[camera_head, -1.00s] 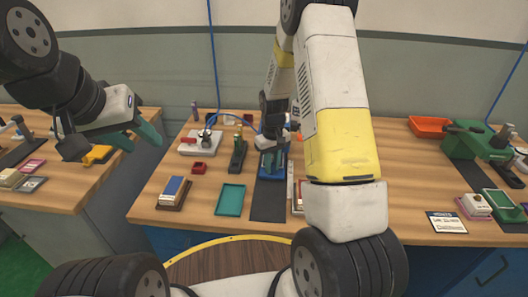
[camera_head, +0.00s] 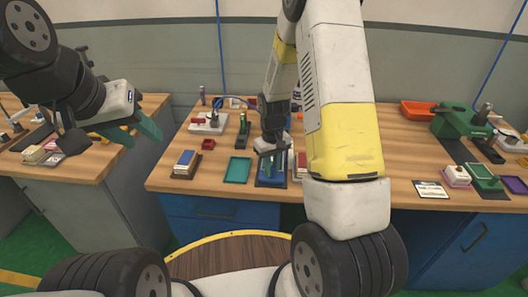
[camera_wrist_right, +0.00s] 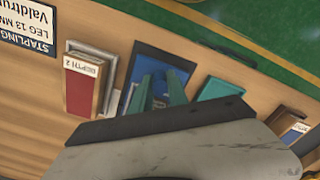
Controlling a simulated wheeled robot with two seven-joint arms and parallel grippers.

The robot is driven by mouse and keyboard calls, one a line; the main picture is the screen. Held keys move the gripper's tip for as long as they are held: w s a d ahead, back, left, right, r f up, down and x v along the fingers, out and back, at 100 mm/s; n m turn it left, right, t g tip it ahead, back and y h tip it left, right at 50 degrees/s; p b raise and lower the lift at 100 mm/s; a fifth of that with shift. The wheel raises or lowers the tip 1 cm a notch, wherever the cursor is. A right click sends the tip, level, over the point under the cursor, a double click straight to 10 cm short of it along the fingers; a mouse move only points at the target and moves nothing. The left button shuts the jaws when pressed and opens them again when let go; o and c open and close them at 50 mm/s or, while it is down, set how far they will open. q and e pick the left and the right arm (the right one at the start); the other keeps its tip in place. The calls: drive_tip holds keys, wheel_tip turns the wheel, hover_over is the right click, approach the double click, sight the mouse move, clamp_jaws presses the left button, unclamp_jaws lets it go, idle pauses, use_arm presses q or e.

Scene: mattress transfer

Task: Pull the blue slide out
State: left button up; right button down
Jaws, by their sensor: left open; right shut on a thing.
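The blue slide (camera_head: 271,170) lies on a dark strip close to the front edge of the workbench. It also shows between the teal fingers in the right wrist view (camera_wrist_right: 160,94). My right gripper (camera_head: 272,155) is shut on it from above, and its fingers partly hide it. My left gripper (camera_head: 140,133) is open and empty, in the air over the gap between the two benches.
A teal tray (camera_head: 237,170) lies left of the slide. A block labelled DEPTH 2 (camera_wrist_right: 82,84) lies on its other side. A green machine (camera_head: 465,124) and an orange tray (camera_head: 418,110) stand at right.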

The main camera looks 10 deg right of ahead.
drive_tip(key=shift+s, duration=0.35)
drive_tip(key=shift+a, duration=0.1)
drive_tip(key=c, duration=1.3)
unclamp_jaws()
drive_tip(key=shift+s, duration=0.15)
drive_tip(key=shift+w+r, duration=0.2)
drive_tip(key=shift+r, duration=0.2)
wheel_tip(320, 180, up, 7)
drive_tip(key=shift+s, duration=0.1)
